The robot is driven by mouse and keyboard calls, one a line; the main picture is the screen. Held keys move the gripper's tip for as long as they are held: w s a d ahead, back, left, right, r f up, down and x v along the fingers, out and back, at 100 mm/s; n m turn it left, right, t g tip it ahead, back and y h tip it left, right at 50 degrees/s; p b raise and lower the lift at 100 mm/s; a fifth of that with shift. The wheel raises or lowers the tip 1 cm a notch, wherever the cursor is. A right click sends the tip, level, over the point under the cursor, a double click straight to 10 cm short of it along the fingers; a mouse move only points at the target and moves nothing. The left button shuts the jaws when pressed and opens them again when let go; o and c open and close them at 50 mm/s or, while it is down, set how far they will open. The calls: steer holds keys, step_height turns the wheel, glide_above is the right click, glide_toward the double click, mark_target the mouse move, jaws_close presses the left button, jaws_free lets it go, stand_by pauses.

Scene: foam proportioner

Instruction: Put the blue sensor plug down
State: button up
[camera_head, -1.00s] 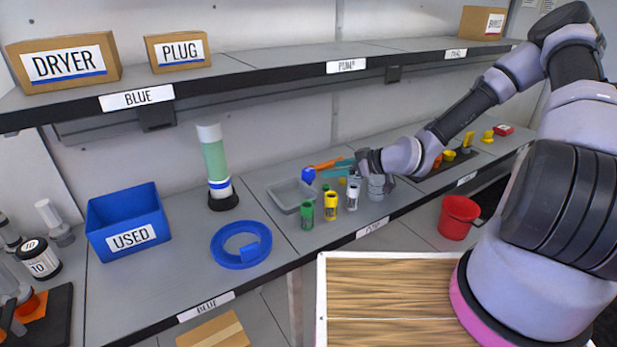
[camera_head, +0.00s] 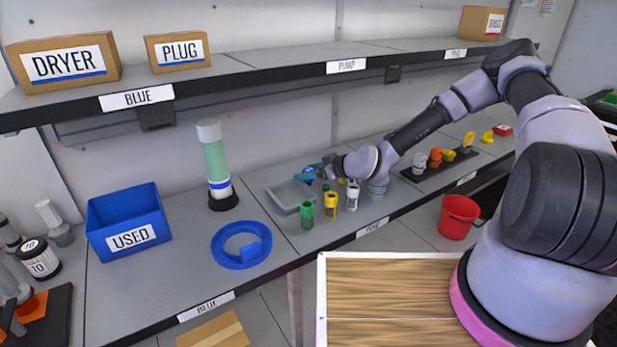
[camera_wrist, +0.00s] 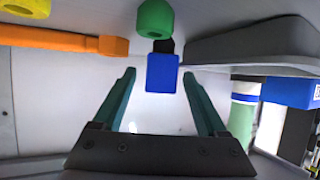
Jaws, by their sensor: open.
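The blue sensor plug (camera_wrist: 162,73) shows in the wrist view as a blue block with a dark part at one end. It lies between the tips of my gripper (camera_wrist: 160,82), whose two teal fingers are spread with a gap on each side of it. In the head view, my gripper (camera_head: 312,177) is low over the lower shelf, behind the small bottles and by the far right corner of the grey tray (camera_head: 276,200). A bit of blue (camera_head: 308,170) shows behind the fingers there. I cannot tell what the plug rests on.
A green bottle (camera_head: 307,215), a yellow bottle (camera_head: 331,206) and a white bottle (camera_head: 352,197) stand close in front. An orange bar (camera_wrist: 60,40) shows in the wrist view. The blue USED bin (camera_head: 128,215) and a blue ring (camera_head: 226,249) are further left. The upper shelf (camera_head: 290,66) hangs above.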

steer(key=shift+c, duration=0.3)
jaws_close()
